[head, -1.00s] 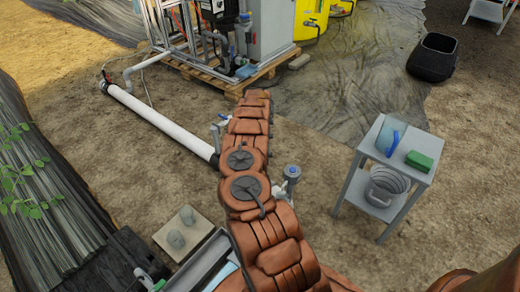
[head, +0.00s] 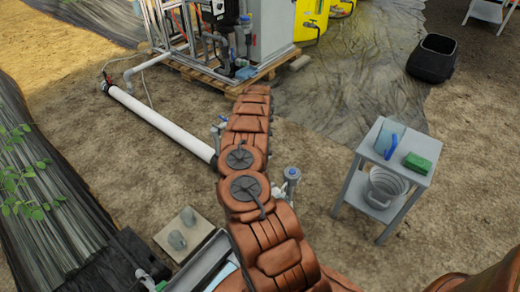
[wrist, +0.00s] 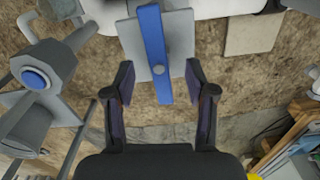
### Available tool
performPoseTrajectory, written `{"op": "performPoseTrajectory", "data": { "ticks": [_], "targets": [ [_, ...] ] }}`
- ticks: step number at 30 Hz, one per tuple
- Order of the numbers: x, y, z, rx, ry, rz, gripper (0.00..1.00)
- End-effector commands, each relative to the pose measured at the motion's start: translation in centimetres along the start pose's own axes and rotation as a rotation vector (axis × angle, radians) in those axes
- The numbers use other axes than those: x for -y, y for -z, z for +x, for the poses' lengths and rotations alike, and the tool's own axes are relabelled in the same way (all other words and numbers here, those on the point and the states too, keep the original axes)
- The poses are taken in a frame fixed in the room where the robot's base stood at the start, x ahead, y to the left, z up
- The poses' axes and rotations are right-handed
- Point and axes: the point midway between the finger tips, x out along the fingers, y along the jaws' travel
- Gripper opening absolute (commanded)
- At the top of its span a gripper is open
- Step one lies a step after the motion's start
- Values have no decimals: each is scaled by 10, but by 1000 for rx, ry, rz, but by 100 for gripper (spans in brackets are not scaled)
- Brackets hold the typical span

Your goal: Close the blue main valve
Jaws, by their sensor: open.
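In the wrist view, a long flat blue lever (wrist: 152,40), which looks like the main valve's handle, runs from the top edge down between my fingers. A round grey bolt head shows on it. My gripper (wrist: 158,72) is open, with one finger on each side of the lever and a visible gap to both. The lever's lower end reaches between the fingers; I cannot tell how deep it sits. In the head view my arm hides my gripper. A small grey fitting with a blue part (head: 222,119) shows just left of the arm; I cannot tell if it is this valve.
The wrist view shows a grey fitting with a round blue cap (wrist: 36,78) at left. In the head view, a white pipe (head: 160,122) lies left of my arm, the skid on its pallet (head: 225,80) stands behind, and a grey side table (head: 360,190) stands right.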

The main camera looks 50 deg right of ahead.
Motion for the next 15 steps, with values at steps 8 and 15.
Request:
{"op": "performPoseTrajectory", "data": {
  "ticks": [8, 15],
  "targets": [
    [-1, 0, -37, 1, -2, 0, 56],
    [0, 0, -65, 0, 0, 1, 56]
  ]
}}
